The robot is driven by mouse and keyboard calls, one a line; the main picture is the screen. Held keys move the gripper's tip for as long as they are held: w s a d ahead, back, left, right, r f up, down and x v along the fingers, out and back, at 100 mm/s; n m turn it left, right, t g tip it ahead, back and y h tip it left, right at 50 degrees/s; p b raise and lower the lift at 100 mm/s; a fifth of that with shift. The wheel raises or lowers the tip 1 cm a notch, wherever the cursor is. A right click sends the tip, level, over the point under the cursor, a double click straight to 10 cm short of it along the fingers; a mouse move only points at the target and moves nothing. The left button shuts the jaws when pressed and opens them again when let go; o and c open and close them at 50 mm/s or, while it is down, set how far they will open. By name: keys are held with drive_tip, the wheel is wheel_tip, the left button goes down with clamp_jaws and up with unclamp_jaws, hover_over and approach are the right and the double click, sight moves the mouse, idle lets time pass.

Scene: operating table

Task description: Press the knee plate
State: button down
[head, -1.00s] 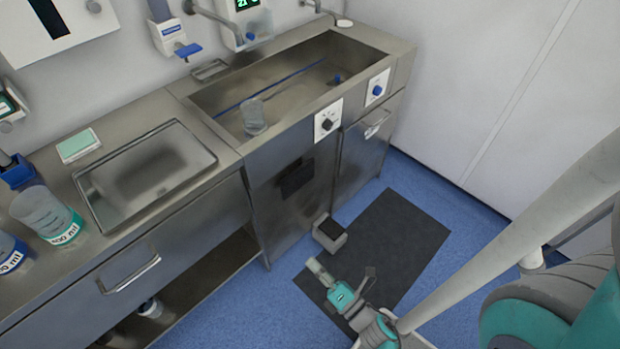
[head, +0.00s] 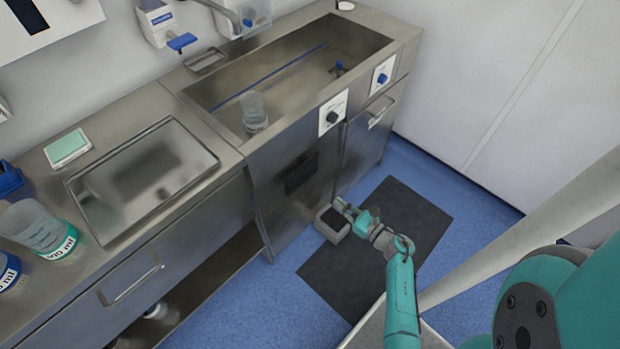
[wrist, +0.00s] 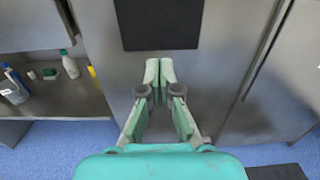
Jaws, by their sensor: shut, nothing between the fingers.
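The knee plate, a dark rectangular panel (head: 300,174), is set on the steel front of the sink cabinet. In the wrist view the plate (wrist: 160,22) shows at the top centre, its upper edge cut off. My gripper (head: 340,203) is low in front of the cabinet, to the right of and below the plate in the head view. In the wrist view its fingertips (wrist: 160,70) are together and empty, pointing at the cabinet front just below the plate's lower edge. I cannot tell whether they touch the cabinet.
A grey foot pedal box (head: 332,223) stands on the floor beside my gripper. A dark mat (head: 415,220) lies on the blue floor. The steel sink (head: 300,75) is above. In the wrist view, bottles (wrist: 70,65) stand on an open shelf at left.

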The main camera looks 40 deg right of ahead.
sight(303, 175)
drive_tip(key=shift+a, duration=0.1)
drive_tip(key=w, duration=1.4)
drive_tip(key=shift+a, duration=0.25)
drive_tip(key=shift+w, duration=1.15)
drive_tip(key=shift+r, duration=0.15)
